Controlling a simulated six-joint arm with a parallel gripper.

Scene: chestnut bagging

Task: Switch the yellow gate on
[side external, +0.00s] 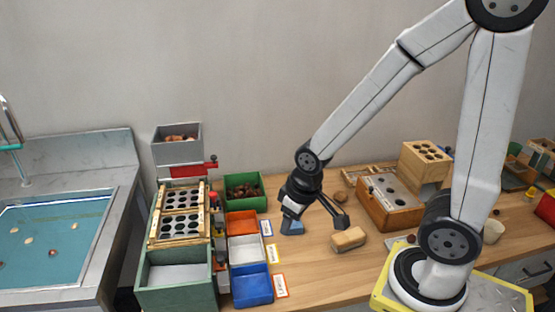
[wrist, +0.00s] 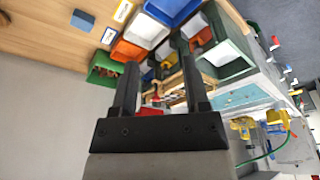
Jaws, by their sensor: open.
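I cannot single out the yellow gate with certainty. A yellow patch (wrist: 167,63) also shows between my fingers in the wrist view, among red and blue parts of that stand. My gripper (side external: 316,213) hangs above the bench, to the right of the stand and close to a blue block (side external: 292,228). In the wrist view my gripper (wrist: 159,62) has its two black fingers wide apart with nothing between them.
Orange (side external: 242,223), white (side external: 247,250) and blue (side external: 253,287) bins with label cards stand right of the stand. A green bin (side external: 245,192) holds chestnuts. A grey hopper (side external: 177,144) sits above. A sink (side external: 50,240) lies left. A tan block (side external: 349,239) rests on the bench.

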